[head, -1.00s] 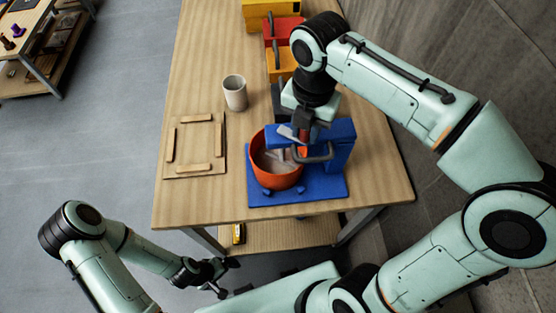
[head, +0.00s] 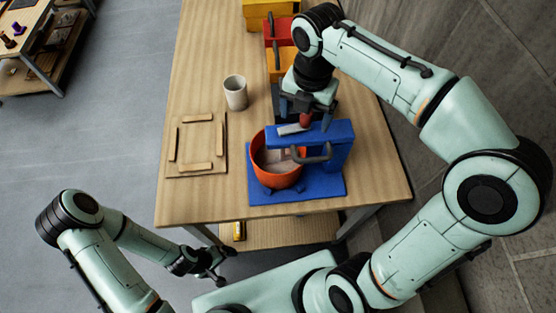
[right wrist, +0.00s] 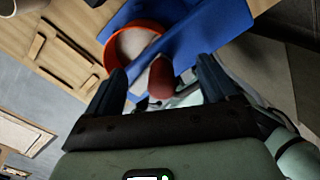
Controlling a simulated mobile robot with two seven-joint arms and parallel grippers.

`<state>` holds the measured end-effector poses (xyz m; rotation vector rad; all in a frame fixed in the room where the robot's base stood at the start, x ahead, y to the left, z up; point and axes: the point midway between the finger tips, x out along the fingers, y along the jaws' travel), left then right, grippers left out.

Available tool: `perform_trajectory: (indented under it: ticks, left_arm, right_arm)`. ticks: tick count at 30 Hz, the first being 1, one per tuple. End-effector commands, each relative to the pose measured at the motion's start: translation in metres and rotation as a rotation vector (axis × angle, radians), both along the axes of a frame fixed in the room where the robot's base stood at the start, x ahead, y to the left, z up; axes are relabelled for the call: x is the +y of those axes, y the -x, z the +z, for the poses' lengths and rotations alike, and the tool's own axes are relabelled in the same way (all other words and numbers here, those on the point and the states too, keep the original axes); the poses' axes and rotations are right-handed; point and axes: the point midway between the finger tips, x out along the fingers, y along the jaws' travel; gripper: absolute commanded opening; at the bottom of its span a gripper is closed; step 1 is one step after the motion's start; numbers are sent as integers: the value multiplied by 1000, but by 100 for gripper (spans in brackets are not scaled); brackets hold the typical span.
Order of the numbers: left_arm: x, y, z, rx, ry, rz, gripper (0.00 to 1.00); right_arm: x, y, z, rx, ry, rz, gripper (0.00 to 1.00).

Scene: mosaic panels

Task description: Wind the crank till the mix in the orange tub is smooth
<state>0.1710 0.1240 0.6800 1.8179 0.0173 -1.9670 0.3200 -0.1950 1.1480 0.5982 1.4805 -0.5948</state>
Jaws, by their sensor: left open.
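The orange tub (head: 264,173) sits on the blue base of the mixer stand (head: 340,150). The mix (head: 281,159) in it looks pinkish grey; the stand's arm hides part of it, and its texture is too small to judge. The crank's red knob (head: 305,120) stands on top of the stand. My right gripper (head: 305,113) is just above the knob, fingers apart. In the right wrist view the knob (right wrist: 161,78) shows between the open fingers (right wrist: 163,85), touching neither. My left gripper (head: 217,270) is open and empty, low in front of the table.
A white cup (head: 235,92) stands left of the stand. A wooden panel with frame strips (head: 181,173) lies on the left of the table. Red (head: 280,31) and yellow (head: 281,64) bins stand at the back. The table's front left is clear.

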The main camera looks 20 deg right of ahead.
Motion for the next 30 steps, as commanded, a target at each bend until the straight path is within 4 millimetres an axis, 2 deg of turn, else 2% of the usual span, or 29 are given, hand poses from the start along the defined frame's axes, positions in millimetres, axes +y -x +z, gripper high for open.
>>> perform_trajectory:
  ticks: [9, 17, 30]
  left_arm:
    - [0, -2, 2, -2, 0, 0, 99]
    - [0, -18, 14, -21, 0, 0, 99]
    - [0, -14, 11, -17, 0, 0, 99]
  right_arm:
    - [0, 0, 4, -1, 1, -1, 100]
    - [0, -2, 31, -5, 1, 0, 100]
    - [0, -1, 71, -1, 1, 0, 100]
